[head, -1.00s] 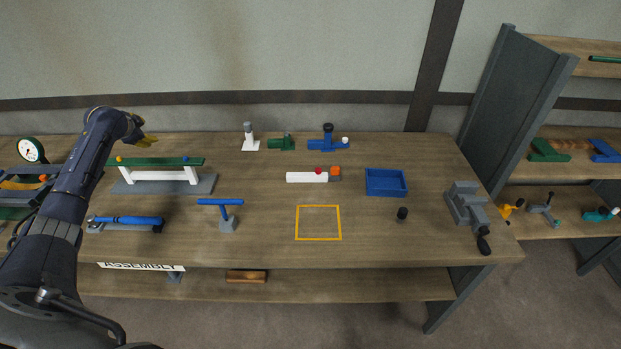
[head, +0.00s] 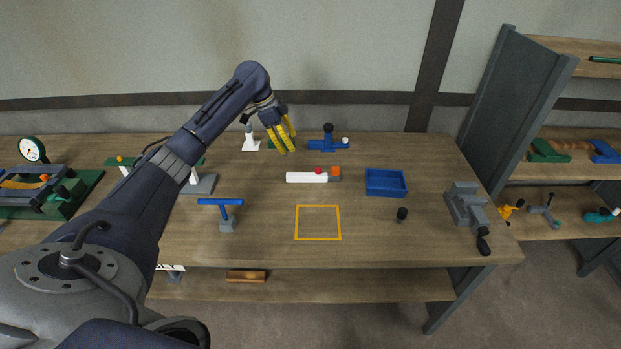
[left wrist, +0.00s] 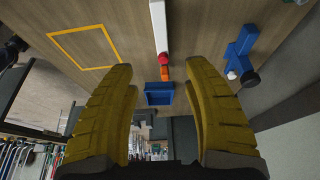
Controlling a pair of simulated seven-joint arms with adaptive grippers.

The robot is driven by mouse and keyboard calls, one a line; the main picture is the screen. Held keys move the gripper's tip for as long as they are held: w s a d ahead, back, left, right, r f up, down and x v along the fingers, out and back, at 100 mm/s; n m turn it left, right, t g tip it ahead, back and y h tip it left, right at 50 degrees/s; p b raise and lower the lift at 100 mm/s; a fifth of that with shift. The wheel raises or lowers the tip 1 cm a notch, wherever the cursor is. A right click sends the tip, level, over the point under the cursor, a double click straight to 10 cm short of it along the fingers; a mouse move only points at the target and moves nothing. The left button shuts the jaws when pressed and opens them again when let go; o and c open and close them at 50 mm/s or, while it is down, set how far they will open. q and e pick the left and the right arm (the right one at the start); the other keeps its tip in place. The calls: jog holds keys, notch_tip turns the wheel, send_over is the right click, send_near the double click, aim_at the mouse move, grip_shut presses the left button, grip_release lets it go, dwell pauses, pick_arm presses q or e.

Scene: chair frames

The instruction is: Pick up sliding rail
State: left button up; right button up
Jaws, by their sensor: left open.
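A white bar (head: 305,177) with a red knob and an orange and grey end lies on the bench; it looks like the sliding rail, though I cannot be certain. It also shows in the left wrist view (left wrist: 158,27), at the top centre, beyond my fingers. My left gripper (head: 283,145) has yellow fingers, is open and empty, and hangs above the back of the bench, up and left of the white bar. Its two fingers stand wide apart in the left wrist view (left wrist: 164,85). My right gripper is not in view.
A blue tray (head: 386,194), a blue fixture with a black knob (head: 327,142) and a white post (head: 250,144) stand nearby. A yellow square outline (head: 318,238) is empty. A grey vise (head: 466,205) stands at right. My left arm covers part of a green-topped stand (head: 125,162).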

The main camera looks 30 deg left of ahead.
aim_at(307, 174)
pick_arm(q)
jog(key=x, duration=1.6)
jog(key=shift+w+a, duration=0.1)
grip_shut()
jog(key=shift+r, duration=0.1)
